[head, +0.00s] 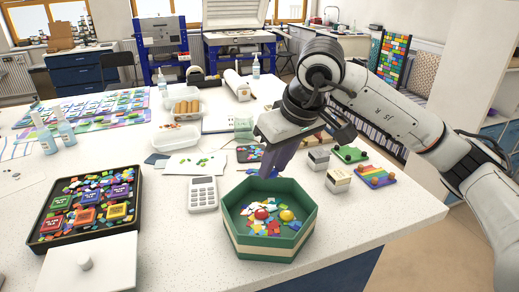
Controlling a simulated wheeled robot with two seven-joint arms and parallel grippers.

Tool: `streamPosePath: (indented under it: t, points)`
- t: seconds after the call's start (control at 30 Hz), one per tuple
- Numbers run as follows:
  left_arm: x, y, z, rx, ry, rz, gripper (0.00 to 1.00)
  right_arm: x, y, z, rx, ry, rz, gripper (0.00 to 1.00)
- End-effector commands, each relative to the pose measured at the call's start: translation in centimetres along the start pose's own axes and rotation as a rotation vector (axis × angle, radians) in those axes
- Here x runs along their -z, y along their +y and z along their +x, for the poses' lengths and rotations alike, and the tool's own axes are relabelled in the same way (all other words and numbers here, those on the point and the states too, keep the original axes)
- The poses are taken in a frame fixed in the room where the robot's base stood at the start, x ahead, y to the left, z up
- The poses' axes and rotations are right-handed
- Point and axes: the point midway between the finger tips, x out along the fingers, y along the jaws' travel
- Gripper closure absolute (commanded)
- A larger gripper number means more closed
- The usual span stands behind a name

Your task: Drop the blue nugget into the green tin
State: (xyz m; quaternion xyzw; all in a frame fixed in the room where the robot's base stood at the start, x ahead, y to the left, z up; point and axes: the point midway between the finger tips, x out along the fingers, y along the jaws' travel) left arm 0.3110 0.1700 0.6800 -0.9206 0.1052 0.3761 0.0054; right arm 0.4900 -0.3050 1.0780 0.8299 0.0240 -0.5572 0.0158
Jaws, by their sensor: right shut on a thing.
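The green tin (235,238) is an open hexagonal tub with a pale band, near the table's front edge. Inside it lie small coloured pieces, among them a round red nugget (261,213) and a round yellow nugget (286,215). My right gripper (270,172) comes in from the upper right and points down, with its fingertips just above the tin's back rim. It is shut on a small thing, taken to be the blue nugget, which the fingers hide. I cannot make out a blue nugget anywhere else. My left gripper is not in view.
A black tray (44,238) of coloured glass pieces and a white lidded block (88,265) stand at the left. A calculator (203,194) lies left of the tin. Small boxes (338,179) and coloured tiles (374,176) lie to its right. Spray bottles (65,130) stand further back.

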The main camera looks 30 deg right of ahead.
Motion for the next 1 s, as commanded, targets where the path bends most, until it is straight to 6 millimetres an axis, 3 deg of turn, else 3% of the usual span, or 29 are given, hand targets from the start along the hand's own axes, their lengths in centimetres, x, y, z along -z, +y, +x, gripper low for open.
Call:
streamPosePath:
  t: [0.5,0.67,0.93,0.97,1.0]
  points:
    - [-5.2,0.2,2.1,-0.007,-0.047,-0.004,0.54,-1.9,0.0,4.6,-0.001,0.000,0.001,0.97]
    - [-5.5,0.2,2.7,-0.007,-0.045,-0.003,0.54,-2.3,0.0,5.5,-0.001,0.001,0.001,0.97]
    - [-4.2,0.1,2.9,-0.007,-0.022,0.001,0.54,-2.3,0.0,5.5,-0.001,0.001,0.001,0.97]
    - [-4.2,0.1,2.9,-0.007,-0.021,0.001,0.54,-2.3,0.0,5.5,-0.001,0.001,0.001,0.72]
    - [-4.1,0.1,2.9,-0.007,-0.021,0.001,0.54,-2.3,0.0,5.5,-0.001,0.001,0.001,0.66]
